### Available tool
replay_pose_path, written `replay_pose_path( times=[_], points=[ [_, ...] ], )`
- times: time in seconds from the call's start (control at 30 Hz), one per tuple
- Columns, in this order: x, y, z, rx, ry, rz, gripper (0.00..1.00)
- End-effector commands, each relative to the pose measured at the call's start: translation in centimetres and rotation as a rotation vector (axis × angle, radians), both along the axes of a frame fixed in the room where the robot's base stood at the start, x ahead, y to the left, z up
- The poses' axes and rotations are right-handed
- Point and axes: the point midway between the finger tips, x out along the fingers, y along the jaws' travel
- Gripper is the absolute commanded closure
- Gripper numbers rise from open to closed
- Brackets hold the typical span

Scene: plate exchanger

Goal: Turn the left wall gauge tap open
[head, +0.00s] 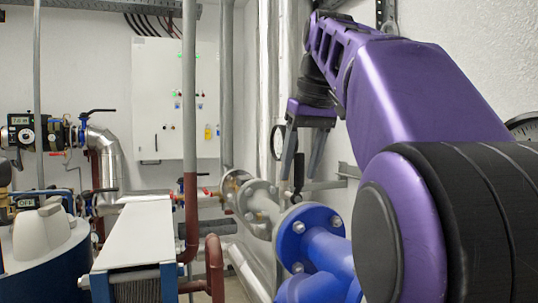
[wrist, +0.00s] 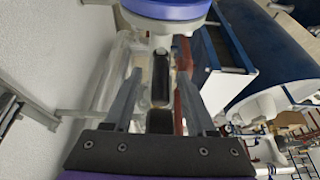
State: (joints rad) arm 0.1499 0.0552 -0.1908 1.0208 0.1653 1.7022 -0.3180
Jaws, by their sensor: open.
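The left wall gauge (head: 277,142) shows in the head view as a dark-rimmed dial seen at a slant, just left of my gripper. A black tap lever (head: 298,172) hangs below it, upright between my fingers. My gripper (head: 299,182) is open and points down, with one finger on each side of the lever. In the wrist view my gripper (wrist: 163,82) shows both grey fingers apart, with a dark lever-like piece (wrist: 160,88) between them. I cannot tell whether a finger touches it. The tap's body is mostly hidden.
A second gauge (head: 523,125) is at the right edge, partly hidden by my arm. A blue flanged pipe (head: 312,240) stands below my gripper. A wall bracket (head: 348,171) is close on the right. A white cabinet (head: 160,85) is behind.

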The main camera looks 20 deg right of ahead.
Motion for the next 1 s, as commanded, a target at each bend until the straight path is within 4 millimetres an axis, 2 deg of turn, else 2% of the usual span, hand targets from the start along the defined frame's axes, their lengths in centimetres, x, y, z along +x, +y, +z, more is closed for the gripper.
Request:
replay_pose_path(
  times=[0.13,0.5,1.0],
  points=[
    [-0.8,-0.1,2.4,-0.001,-0.004,-0.002,0.44],
    [-2.3,-0.3,5.8,-0.001,-0.002,-0.003,0.44],
    [-2.7,-0.2,6.4,0.000,-0.001,0.000,0.44]
  ],
)
